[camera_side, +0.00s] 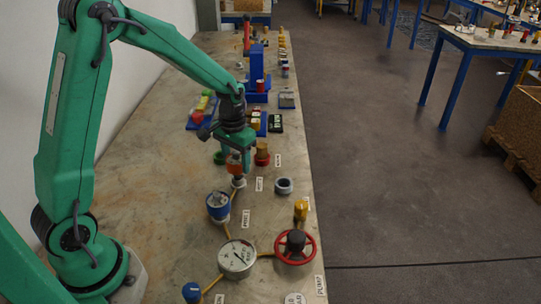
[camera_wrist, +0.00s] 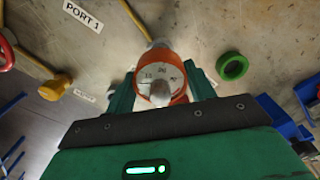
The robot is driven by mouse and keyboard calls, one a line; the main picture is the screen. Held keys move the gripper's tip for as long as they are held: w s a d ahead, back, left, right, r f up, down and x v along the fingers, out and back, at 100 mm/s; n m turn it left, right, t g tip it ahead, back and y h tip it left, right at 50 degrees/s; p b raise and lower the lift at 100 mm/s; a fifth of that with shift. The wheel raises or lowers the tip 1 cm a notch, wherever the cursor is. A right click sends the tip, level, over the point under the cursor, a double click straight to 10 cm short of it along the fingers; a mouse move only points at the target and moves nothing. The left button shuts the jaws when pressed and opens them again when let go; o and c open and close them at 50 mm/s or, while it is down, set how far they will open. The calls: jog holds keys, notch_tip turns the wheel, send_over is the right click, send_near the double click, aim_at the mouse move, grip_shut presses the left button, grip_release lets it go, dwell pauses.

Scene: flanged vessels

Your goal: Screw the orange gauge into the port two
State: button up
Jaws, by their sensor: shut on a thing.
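The orange gauge (camera_side: 235,168) is between the fingers of my gripper (camera_side: 236,160), which is shut on it. In the wrist view the orange gauge (camera_wrist: 162,62) shows its white dial between the two green fingers (camera_wrist: 160,88). A grey metal fitting (camera_side: 238,182) is directly below the gauge in the side view; I cannot tell whether the gauge touches or is threaded into it. A white label (camera_side: 259,184) lies beside this fitting, too small to read. The PORT 1 label (camera_wrist: 83,15) is readable in the wrist view.
A green ring (camera_wrist: 232,66) lies close to the fingers. Blue fixtures (camera_side: 258,85) fill the back.

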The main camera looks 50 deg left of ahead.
jog(key=shift+f, duration=1.2)
dwell(0.8)
jog(key=m, duration=1.9)
jog(key=shift+m, duration=0.3)
jog(key=m, duration=0.6)
jog(key=shift+f+m, duration=0.1)
jog(key=shift+m, duration=0.3)
jog(key=o, duration=1.2)
